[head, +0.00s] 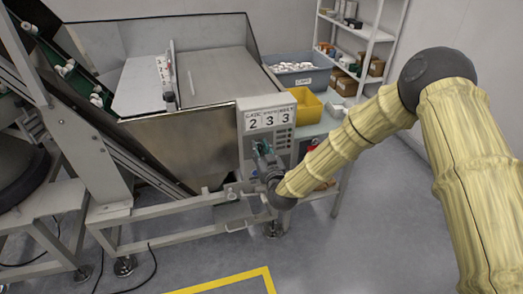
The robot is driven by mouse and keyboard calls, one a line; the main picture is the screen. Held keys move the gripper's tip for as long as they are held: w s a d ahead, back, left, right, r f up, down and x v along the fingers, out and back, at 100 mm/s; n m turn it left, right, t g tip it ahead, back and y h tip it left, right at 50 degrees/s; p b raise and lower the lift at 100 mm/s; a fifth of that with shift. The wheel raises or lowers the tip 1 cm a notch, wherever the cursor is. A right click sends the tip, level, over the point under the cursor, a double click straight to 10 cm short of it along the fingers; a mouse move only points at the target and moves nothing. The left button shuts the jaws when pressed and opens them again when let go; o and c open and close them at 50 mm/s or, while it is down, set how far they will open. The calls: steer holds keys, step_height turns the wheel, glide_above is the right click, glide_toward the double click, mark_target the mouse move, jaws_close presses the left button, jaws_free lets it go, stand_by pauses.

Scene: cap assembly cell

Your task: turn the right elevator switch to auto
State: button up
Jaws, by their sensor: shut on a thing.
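The control panel (286,120) is a light grey box on the machine's front right corner, with the numbers 2 3 3 on a white label and small buttons or lights beside it. My arm reaches in from the right.
A metal hopper (215,75) and inclined conveyor stand left of the panel. A yellow bin (299,104) and a grey bin of white parts (301,81) sit on a table behind it. Shelves (364,30) stand at the back. The floor (330,250) in front is clear.

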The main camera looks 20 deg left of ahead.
steer(key=shift+f, duration=0.1)
stand_by(0.3)
steer(key=o, duration=0.8)
steer(key=shift+o, duration=0.2)
steer(key=shift+s, duration=0.1)
steer(key=v, duration=1.1)
steer(key=shift+s+d, duration=0.25)
steer(key=shift+d, duration=0.1)
